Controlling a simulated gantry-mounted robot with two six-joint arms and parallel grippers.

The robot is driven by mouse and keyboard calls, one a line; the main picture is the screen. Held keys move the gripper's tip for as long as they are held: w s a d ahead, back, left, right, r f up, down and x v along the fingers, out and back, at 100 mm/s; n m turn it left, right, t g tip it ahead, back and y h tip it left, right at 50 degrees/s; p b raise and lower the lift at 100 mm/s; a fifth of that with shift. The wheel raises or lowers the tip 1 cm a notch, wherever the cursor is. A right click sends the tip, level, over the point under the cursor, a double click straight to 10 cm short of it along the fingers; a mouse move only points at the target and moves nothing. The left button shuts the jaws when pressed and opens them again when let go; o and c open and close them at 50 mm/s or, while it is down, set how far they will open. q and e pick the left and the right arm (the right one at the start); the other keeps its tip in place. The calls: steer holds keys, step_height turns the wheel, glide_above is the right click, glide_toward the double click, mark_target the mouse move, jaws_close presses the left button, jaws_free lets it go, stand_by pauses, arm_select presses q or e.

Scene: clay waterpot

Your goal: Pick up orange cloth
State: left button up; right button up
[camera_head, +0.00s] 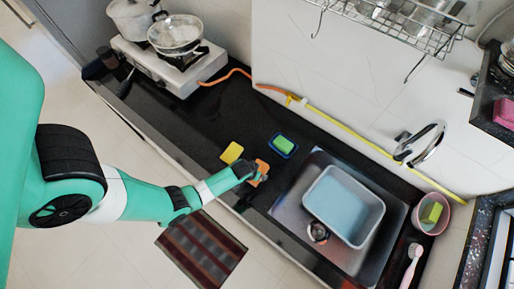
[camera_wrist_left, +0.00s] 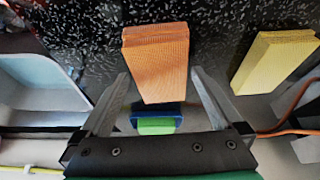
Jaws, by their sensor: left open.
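The orange cloth (camera_head: 262,168) is a folded block on the black counter, partly hidden by my left gripper (camera_head: 252,174) in the head view. In the left wrist view the orange cloth (camera_wrist_left: 156,62) lies ahead of and between the two fingers. My left gripper (camera_wrist_left: 158,92) is open, with a finger on each side of the cloth's near end. I cannot tell whether the fingers touch it. My right gripper is not in view.
A yellow cloth (camera_head: 232,152) lies beside the orange one; it also shows in the wrist view (camera_wrist_left: 275,62). A green sponge (camera_head: 284,145) sits in a blue dish (camera_head: 273,150). A sink with a grey-blue basin (camera_head: 318,186) is to the right. A stove (camera_head: 165,70) with pots is at the upper left.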

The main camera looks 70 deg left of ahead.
arm_select(q)
steer(key=shift+f, duration=0.1)
steer(key=c, duration=1.2)
steer(key=shift+o, duration=0.2)
steer(key=shift+r+p, duration=0.5)
steer(key=shift+r, duration=0.15)
step_height(320, 180, up, 4)
steer(key=shift+f+p, duration=0.25)
steer(key=shift+p, duration=0.95)
steer(key=s+d+r+p, duration=0.8)
steer(key=s+d+p, duration=0.1)
steer(key=d+p, duration=0.1)
steer(key=shift+s+d+r+p, duration=0.2)
steer(key=shift+r+p, duration=0.1)
steer(key=shift+r, duration=0.05)
